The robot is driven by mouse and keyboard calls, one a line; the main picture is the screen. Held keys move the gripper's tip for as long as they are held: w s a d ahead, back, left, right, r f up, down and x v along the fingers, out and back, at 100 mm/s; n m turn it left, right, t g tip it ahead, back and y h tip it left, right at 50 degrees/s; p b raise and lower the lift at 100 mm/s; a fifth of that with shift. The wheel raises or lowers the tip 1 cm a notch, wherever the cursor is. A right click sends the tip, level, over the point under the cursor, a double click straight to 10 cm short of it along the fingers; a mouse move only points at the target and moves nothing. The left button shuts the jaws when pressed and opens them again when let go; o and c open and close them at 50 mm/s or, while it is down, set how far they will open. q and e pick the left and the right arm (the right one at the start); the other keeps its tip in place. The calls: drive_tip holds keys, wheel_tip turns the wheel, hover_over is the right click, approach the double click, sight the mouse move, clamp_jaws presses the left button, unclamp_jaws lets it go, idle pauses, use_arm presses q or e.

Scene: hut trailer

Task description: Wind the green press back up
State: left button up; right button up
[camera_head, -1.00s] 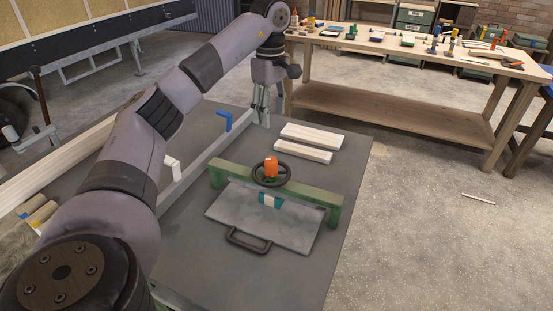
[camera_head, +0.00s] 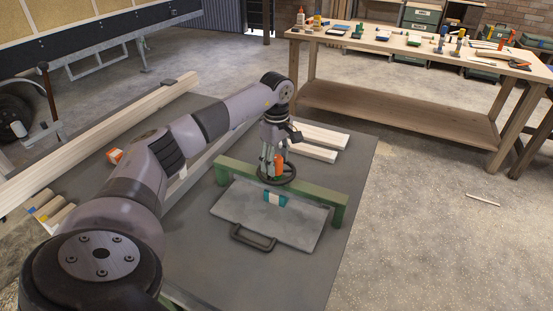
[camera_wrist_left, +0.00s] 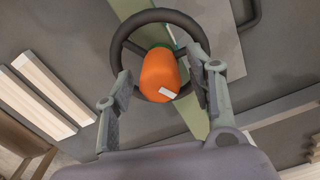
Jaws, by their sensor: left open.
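The green press (camera_head: 322,194) stands on the grey table, its green beam spanning a grey plate (camera_head: 262,221) with a black handle at the front. A dark handwheel (camera_head: 289,179) with an orange knob (camera_head: 280,163) sits on top of the beam. My left gripper (camera_head: 268,171) is over the wheel, pointing down. In the left wrist view its two fingers (camera_wrist_left: 160,95) are open, one on each side of the orange knob (camera_wrist_left: 158,72), with a gap visible beside it. The wheel rim (camera_wrist_left: 119,43) rings the knob. My right gripper is not in view.
Pale boards (camera_head: 318,137) lie on the table behind the press. Long pale timbers (camera_head: 95,140) lie at the left. A wooden workbench (camera_head: 400,114) with tools and small parts stands at the back right. The floor to the right is mostly clear.

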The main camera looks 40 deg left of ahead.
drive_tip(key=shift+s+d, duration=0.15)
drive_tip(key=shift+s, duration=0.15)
use_arm(q)
drive_tip(key=c, duration=1.1)
drive_tip(key=shift+c, duration=0.2)
drive_tip(key=shift+n, duration=0.3)
